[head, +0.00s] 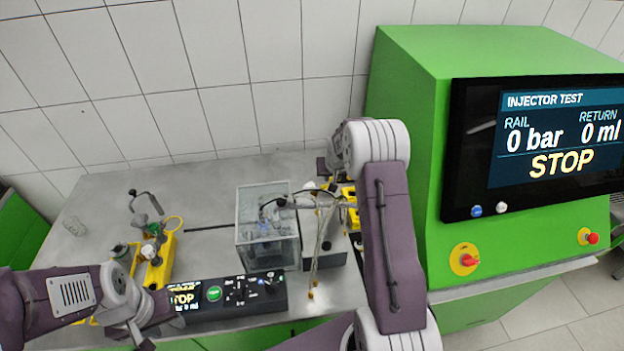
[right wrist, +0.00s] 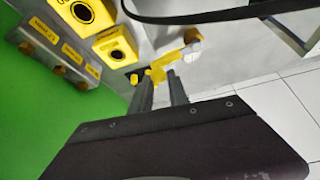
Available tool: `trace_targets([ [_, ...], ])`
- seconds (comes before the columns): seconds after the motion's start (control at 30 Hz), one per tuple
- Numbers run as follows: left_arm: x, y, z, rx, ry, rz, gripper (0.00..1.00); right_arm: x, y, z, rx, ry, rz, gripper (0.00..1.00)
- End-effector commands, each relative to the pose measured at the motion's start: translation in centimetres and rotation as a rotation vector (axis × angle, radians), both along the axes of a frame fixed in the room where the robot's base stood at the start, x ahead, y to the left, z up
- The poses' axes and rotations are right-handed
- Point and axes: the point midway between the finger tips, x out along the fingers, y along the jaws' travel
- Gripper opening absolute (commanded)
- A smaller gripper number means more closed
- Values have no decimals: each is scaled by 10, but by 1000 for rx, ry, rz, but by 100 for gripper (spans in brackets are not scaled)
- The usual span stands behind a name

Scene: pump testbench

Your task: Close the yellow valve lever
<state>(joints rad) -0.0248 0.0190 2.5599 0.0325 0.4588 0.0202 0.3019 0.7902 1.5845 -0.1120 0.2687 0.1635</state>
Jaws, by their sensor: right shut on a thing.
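The yellow valve lever (right wrist: 168,67) shows in the right wrist view, running up from between my fingertips toward a round white and brass fitting (right wrist: 192,38). My right gripper (right wrist: 161,84) is shut on the lower end of the lever, with one dark finger on each side. In the head view my right arm hides most of this spot, and I cannot make out the lever there. My left gripper (head: 142,335) is low at the left in the head view, in front of the bench and away from the lever. Its fingers are too unclear to read.
Yellow blocks with dark round holes (right wrist: 117,45) stand close to the lever. A clear box (head: 267,228) and a control panel (head: 233,296) sit mid-bench. A yellow stand (head: 158,262) is at the left. The green cabinet's screen (head: 545,140) reads STOP, 0 bar, 0 ml.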

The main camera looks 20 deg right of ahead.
Motion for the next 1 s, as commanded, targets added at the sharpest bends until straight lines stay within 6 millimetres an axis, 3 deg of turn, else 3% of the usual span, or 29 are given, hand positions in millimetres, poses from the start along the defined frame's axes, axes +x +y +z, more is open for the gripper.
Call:
trace_targets([
  [0.7, 0, 0, -4, 0, 0, 0, 36, -12, 1, 1, -1, 0, 0, 4],
  [0.73, 0, 0, -4, 0, 0, 0, 36, -12, 1, 1, -1, 0, 0, 23],
  [0.9, 0, 0, -4, 0, 0, 0, 36, -12, 1, 1, -1, 0, 0, 71],
  [1.0, 0, 0, -4, 0, 0, 0, 36, -12, 1, 0, -1, 0, 0, 71],
])
